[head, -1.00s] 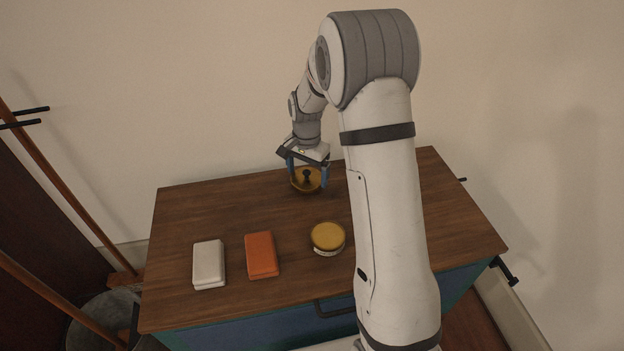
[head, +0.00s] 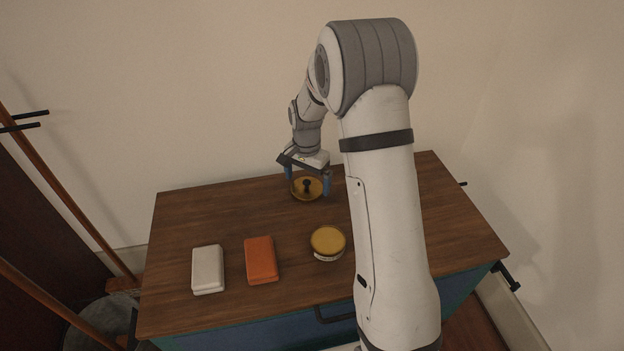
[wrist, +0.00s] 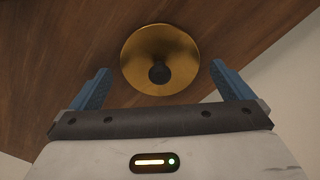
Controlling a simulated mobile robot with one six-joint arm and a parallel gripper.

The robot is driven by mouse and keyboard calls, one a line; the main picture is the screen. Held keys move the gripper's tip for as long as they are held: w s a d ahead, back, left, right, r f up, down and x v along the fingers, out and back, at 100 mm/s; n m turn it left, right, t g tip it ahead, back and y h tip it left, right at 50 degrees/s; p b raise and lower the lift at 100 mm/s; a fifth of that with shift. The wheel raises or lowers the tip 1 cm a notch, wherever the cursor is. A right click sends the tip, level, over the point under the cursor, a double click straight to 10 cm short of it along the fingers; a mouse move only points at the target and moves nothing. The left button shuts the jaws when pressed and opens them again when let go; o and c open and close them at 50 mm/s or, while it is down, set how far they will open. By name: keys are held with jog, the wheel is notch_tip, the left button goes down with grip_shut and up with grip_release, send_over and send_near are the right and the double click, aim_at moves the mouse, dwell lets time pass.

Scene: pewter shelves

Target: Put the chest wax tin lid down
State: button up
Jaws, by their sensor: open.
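The chest wax tin lid (head: 306,195) is a round gold disc with a dark knob. It appears to lie flat, knob up, near the back of the wooden chest top (head: 230,220). My gripper (head: 308,184) is open above and around the lid. In the wrist view, the lid (wrist: 185,55) shows beyond my gripper (wrist: 165,88), with a gap between it and each blue finger. The round tin (head: 327,242), its top yellow-gold and its side labelled, stands nearer the front of the chest.
An orange block (head: 261,260) and a white block (head: 208,269) lie left of the tin. A wall stands behind the chest. A wooden rack with dark pegs (head: 22,122) is at the left.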

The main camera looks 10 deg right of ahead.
aim_at(307, 181)
notch_tip(307, 181, up, 12)
jog(key=f+p, duration=0.1)
jog(key=p, duration=0.3)
jog(key=s+r+n, duration=0.2)
jog(key=s+n, duration=0.1)
jog(key=s, duration=0.6)
jog(key=s+d+r+n, duration=0.1)
jog(key=s+r+n, duration=0.1)
jog(key=s, duration=0.7)
jog(key=s+r+n+t, duration=0.1)
jog(key=s+n, duration=0.3)
jog(key=s, duration=0.6)
jog(key=shift+d+r, duration=0.15)
jog(key=shift+r, duration=0.75)
jog(key=shift+s, duration=0.1)
notch_tip(307, 181, up, 30)
jog(key=t+p, duration=0.1)
jog(key=p, duration=2.5)
jog(key=shift+s+f+t, duration=0.15)
jog(key=shift+t, duration=0.15)
